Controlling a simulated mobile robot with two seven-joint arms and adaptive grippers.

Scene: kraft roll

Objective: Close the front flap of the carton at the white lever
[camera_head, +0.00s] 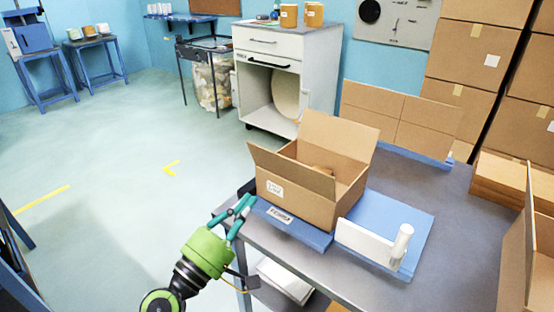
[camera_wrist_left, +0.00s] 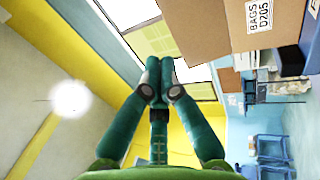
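The brown carton (camera_head: 292,203) stands open-topped on a blue base (camera_head: 290,230) at the table's near left edge. Flaps stand up around its opening; the tall back flap (camera_head: 340,136) leans outward. Something brown shows partly inside. The white lever (camera_head: 366,241), a flat plate with an upright round handle (camera_head: 401,243), is beside the carton on the right, over a blue plate. My left gripper (camera_head: 247,202) is just left of the carton's labelled face, apart from it. In the left wrist view its teal fingertips (camera_wrist_left: 160,83) are together and empty, and the carton (camera_wrist_left: 205,30) is at upper right. My right gripper is out of view.
The grey table (camera_head: 455,215) has free room to the right. A low divided cardboard panel (camera_head: 400,115) stands behind the carton. Another carton (camera_head: 520,240) and stacked boxes (camera_head: 470,55) are at the right. The floor to the left is clear.

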